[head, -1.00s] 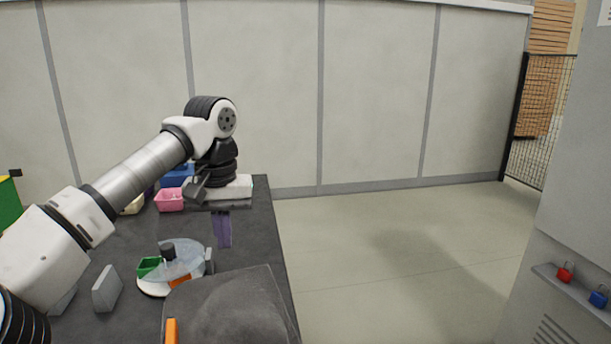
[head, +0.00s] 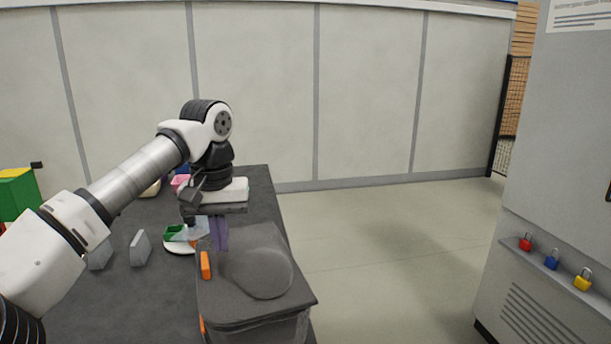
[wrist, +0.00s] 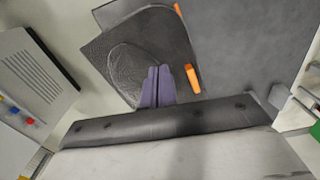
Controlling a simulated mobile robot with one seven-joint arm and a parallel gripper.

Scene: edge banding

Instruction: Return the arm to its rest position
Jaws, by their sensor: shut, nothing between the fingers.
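My gripper (head: 220,246) hangs below my wrist, over the dark table, with its purple fingers pointing down. In the wrist view the two purple fingers (wrist: 159,68) lie side by side, shut with nothing between them. My arm reaches from the lower left of the head view and bends down at the wrist. In the head view the fingers overlap the far edge of a dark grey case (head: 262,275) with orange tabs; I cannot tell the height between them. The case also shows behind the fingers in the wrist view (wrist: 133,65).
The dark table (head: 105,295) carries a green tray (head: 174,233), a white round dish (head: 178,249), a pink bin (head: 179,181) and grey upright plates (head: 139,248). Clear floor (head: 370,250) lies right of the table. A grey cabinet (head: 550,150) with padlocks stands at the right.

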